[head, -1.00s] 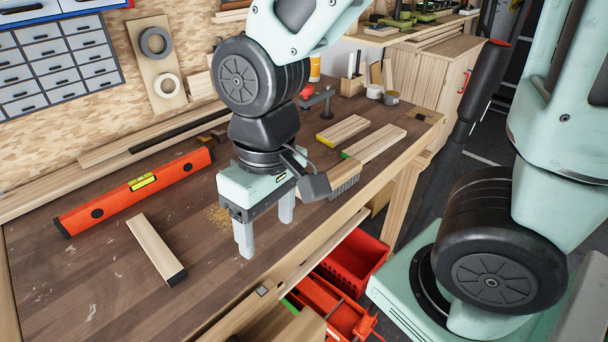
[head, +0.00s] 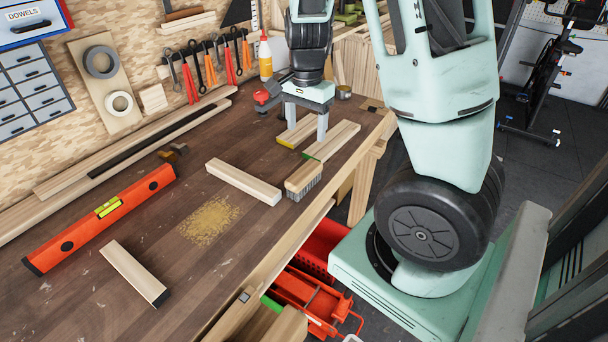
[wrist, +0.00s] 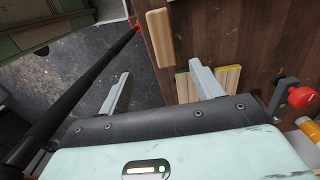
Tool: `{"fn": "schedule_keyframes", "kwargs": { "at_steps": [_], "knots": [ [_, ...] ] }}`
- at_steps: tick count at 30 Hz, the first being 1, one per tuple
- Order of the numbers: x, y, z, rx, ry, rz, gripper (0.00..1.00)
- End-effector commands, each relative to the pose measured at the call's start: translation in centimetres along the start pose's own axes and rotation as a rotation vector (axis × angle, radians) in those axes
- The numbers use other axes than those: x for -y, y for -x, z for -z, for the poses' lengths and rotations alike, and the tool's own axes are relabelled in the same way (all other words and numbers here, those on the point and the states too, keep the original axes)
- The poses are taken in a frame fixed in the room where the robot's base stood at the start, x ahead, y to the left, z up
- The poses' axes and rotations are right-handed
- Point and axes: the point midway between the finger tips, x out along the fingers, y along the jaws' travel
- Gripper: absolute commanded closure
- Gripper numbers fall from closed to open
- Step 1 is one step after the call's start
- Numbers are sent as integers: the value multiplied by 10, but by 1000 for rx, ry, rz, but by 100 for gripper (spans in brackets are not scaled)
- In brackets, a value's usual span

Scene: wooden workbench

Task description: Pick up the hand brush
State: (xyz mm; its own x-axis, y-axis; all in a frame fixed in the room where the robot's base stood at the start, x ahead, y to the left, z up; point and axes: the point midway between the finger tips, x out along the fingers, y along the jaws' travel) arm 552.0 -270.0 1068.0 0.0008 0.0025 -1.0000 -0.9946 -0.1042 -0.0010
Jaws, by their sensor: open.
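The hand brush (head: 301,177) lies on the workbench near its front edge, its pale wooden back up and its grey bristles showing at the near end. The wrist view shows what looks like its rounded wooden back (wrist: 160,38), beyond my fingertips. My gripper (head: 307,131) is open and empty, with its fingers pointing down over the right part of the bench, farther back than the brush. In the wrist view my gripper (wrist: 160,69) has its fingers wide apart, with nothing between them.
A yellow-ended wood strip (head: 297,132) and a green-ended one (head: 335,140) lie by my gripper, behind the brush. A wood block (head: 243,182), sawdust (head: 210,222) and a red level (head: 100,220) lie to the left. A red-knobbed tool (head: 265,95) stands beside my gripper.

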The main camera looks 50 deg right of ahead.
Motion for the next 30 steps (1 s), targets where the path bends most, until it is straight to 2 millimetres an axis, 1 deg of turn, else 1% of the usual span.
{"fn": "schedule_keyframes", "kwargs": {
  "at_steps": [1,5,15,19,26,30],
  "knots": [
    [-2,-4,4,-3,-18,-3,35],
    [-2,-25,4,-2,-22,-6,35],
    [-2,-96,4,0,-18,-6,35],
    [-1,-113,4,-2,-16,-3,35],
    [0,-127,3,-1,-15,-2,35],
    [3,-146,2,0,-16,-5,35]
  ]
}}
